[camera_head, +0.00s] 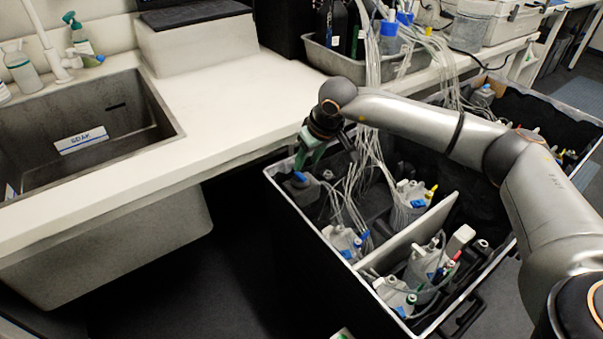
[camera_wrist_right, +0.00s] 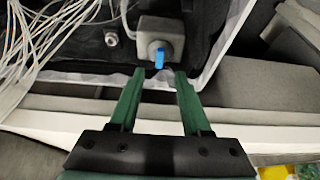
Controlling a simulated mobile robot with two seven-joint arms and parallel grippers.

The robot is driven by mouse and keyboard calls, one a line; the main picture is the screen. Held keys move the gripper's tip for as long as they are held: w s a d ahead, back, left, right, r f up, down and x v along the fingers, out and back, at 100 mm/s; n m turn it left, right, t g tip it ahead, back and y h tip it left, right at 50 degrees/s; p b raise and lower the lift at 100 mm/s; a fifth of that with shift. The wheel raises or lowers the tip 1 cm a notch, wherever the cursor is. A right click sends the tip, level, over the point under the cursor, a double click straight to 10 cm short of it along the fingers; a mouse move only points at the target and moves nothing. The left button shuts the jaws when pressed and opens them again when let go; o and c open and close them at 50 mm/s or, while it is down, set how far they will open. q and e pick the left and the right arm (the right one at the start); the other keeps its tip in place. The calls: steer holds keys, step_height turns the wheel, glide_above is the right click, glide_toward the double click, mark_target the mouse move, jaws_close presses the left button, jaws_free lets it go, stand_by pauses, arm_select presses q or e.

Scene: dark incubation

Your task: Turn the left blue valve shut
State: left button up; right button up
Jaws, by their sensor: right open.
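My right gripper (camera_head: 303,163) has green fingers and hangs just above the valve. In the wrist view the right gripper (camera_wrist_right: 160,74) is open, its fingertips just short of the valve, one to each side. Nothing is between the fingers. My left gripper is not in view.
The crate holds several other bottles with blue, green and yellow fittings, split by a white divider (camera_head: 408,232). Thin clear tubes (camera_head: 367,150) run up to a grey tray (camera_head: 335,62) on the bench. A sink (camera_head: 145,90) and white counter (camera_head: 225,113) lie left.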

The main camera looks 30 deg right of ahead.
mark_target(301, 175)
steer(key=x, duration=0.6)
steer(key=shift+w+f, duration=0.2)
steer(key=shift+f, duration=0.15)
jaws_close()
